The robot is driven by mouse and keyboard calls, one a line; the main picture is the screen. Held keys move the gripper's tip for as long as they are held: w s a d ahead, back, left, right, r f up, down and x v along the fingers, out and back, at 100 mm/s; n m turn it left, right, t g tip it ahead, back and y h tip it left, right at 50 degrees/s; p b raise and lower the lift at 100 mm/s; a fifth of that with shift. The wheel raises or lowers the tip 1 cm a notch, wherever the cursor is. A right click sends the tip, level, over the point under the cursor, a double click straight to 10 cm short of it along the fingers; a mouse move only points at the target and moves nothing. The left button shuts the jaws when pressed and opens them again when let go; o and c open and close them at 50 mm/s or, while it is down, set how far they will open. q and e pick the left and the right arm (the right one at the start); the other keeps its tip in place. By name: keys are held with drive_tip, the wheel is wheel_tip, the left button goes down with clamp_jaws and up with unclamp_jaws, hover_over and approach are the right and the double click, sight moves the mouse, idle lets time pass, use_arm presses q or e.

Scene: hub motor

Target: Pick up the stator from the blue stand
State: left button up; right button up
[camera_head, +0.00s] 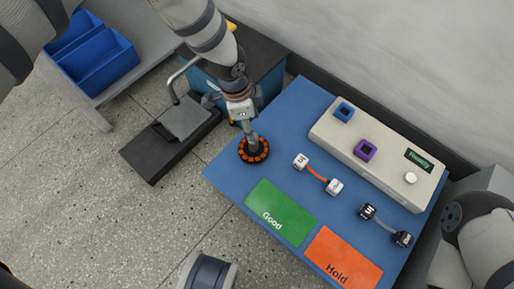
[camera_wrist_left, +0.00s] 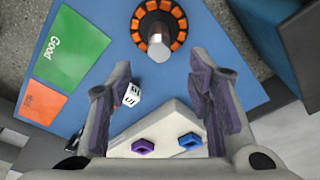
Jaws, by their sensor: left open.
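The stator (camera_head: 254,157) is a ring of orange and black segments with a grey shaft rising from its middle. It stands near the left corner of the blue work surface (camera_head: 284,112); a separate stand under it cannot be made out. In the left wrist view the stator (camera_wrist_left: 176,38) is at the top, with its shaft pointing towards the camera. My left gripper (camera_head: 246,121) is above the stator in the head view. In the wrist view its fingers (camera_wrist_left: 165,85) are spread wide with nothing between them, and the stator lies beyond the tips. My right gripper is out of view.
A white and orange cable piece (camera_head: 317,173) and a black one (camera_head: 385,226) lie on the surface. A beige control box (camera_head: 380,150) is behind them. Green "Good" (camera_head: 281,213) and orange "Hold" (camera_head: 344,258) areas are in front. A dark press-like device (camera_head: 172,130) stands left.

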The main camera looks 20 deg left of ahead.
sight(255, 143)
use_arm(q)
drive_tip(key=f+b, duration=0.1)
drive_tip(key=f, duration=0.2)
drive_tip(key=d+f+b, duration=0.1)
drive_tip(key=f+b, duration=0.1)
drive_tip(key=f, duration=0.2)
drive_tip(key=f+b, duration=0.1)
drive_tip(key=f, duration=0.3)
drive_tip(key=shift+w+d+b, duration=0.15)
drive_tip(key=shift+w+b, duration=0.1)
drive_tip(key=shift+b, duration=0.1)
drive_tip(key=shift+r, duration=0.1)
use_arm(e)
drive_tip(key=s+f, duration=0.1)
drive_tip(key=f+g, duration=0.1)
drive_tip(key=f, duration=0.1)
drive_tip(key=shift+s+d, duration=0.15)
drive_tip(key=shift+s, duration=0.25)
use_arm(q)
clamp_jaws()
